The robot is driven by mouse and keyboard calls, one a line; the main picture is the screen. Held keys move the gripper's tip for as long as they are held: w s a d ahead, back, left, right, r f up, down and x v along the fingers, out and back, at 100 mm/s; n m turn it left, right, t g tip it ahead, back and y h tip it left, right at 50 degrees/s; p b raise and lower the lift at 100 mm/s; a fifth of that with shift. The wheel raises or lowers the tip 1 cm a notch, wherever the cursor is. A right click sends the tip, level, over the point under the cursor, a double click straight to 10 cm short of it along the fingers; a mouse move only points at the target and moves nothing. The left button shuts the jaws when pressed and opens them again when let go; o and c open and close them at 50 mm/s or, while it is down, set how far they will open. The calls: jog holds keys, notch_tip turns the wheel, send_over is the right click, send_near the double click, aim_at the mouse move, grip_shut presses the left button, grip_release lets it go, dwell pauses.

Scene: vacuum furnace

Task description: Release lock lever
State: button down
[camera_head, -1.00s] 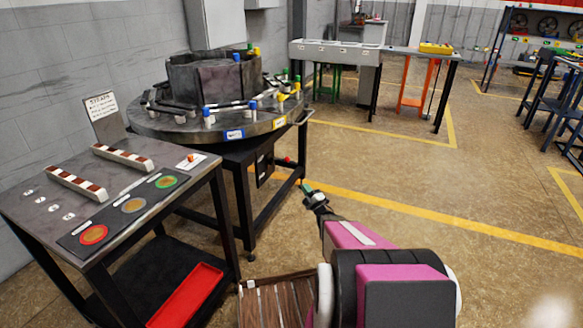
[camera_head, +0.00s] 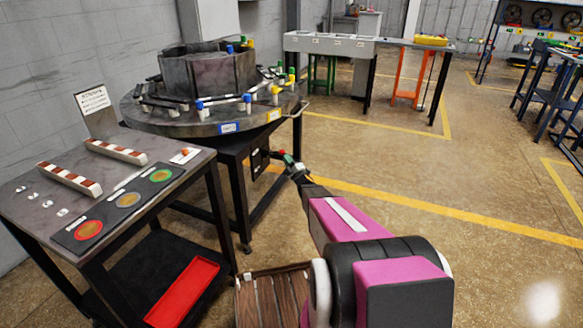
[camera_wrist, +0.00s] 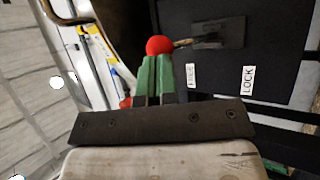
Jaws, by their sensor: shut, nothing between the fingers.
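The lock lever ends in a red ball knob (camera_wrist: 159,46). Its thin rod runs right to a dark plate (camera_wrist: 215,33) on a black panel (camera_wrist: 275,45). A FREE label (camera_wrist: 191,76), partly legible, and a LOCK label (camera_wrist: 247,80) sit on the panel. My gripper (camera_wrist: 158,75) has green fingers, shut and empty, with tips right at the knob in the wrist view; whether they touch it is unclear. In the head view my gripper (camera_head: 287,159) is beside the black box (camera_head: 260,163) under the round turntable (camera_head: 185,122); the lever is too small to make out clearly there.
The turntable's metal handle (camera_head: 300,110) projects from its right edge near my arm. A side table (camera_head: 25,205) with coloured discs and a red tray (camera_head: 183,290) stands left. Open floor (camera_head: 400,165) lies right. A long bench (camera_head: 335,47) is at the back.

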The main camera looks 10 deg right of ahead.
jog(key=shift+w+a+r, duration=0.15)
jog(key=shift+w+r, duration=0.05)
jog(key=shift+w, duration=0.15)
jog(key=shift+w+a+r, duration=0.1)
jog(key=shift+r, duration=0.5)
jog(key=shift+w+a+r, duration=0.1)
jog(key=shift+r, duration=0.5)
jog(key=shift+s, duration=0.15)
